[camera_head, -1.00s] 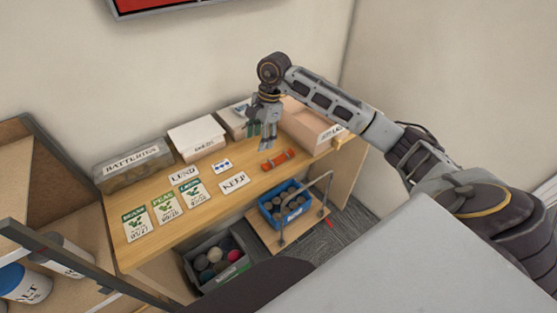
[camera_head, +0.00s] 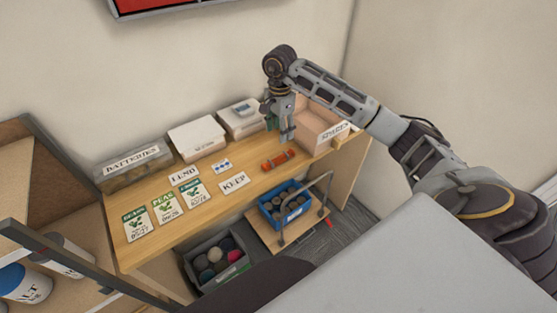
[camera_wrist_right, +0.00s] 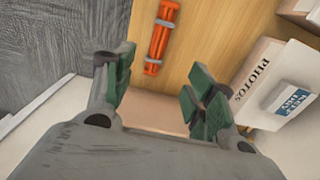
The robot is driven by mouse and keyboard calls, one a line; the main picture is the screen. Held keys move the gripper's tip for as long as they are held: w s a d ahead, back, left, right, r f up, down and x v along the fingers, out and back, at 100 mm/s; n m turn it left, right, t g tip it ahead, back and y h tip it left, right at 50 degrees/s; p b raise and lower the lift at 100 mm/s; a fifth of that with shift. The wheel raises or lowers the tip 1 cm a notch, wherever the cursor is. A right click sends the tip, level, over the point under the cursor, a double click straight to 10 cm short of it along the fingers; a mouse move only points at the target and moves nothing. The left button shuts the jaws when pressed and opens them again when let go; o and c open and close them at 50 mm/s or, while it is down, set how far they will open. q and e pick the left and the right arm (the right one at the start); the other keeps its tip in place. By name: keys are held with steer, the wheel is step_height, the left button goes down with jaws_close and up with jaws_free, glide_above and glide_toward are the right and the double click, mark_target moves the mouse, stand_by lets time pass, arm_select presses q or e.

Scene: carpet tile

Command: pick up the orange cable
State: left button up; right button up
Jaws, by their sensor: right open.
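The orange cable (camera_head: 279,159) lies as a narrow bundle on the wooden tabletop (camera_head: 215,208), towards its right end. In the right wrist view the cable (camera_wrist_right: 162,38) shows two grey bands around it. My right gripper (camera_head: 281,131) is open and empty above the table, just behind the cable in the head view. In the right wrist view its green-padded fingers (camera_wrist_right: 160,70) are spread apart, with the cable beyond them and touching neither. My left gripper is in neither view.
An open cardboard box (camera_head: 318,129) stands right of the gripper. White boxes (camera_head: 197,137) and a batteries box (camera_head: 132,166) line the back. Cards (camera_head: 233,182) and seed packets (camera_head: 167,205) lie left. A blue crate (camera_head: 271,210) and a grey bin (camera_head: 209,282) sit below.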

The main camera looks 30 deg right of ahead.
glide_above(279, 157)
steer(key=shift+w+d+f+p, duration=0.1)
steer(key=shift+f+p, duration=0.15)
steer(key=shift+f, duration=1.55)
steer(key=shift+w+d+f+p, duration=0.1)
steer(key=shift+f+p, duration=0.1)
steer(key=shift+f, duration=1.6)
steer(key=shift+s+a+f+p, duration=0.15)
steer(key=shift+f+p, duration=0.15)
steer(key=shift+f, duration=0.4)
steer(key=shift+s+f+p, duration=0.1)
steer(key=shift+f+p, duration=0.15)
steer(key=shift+f, duration=1.65)
steer(key=shift+c, duration=0.5)
steer(key=c, duration=1.1)
steer(key=shift+o, duration=0.2)
steer(key=shift+r, duration=0.1)
step_height(279, 157, up, 10)
steer(key=b, duration=0.1)
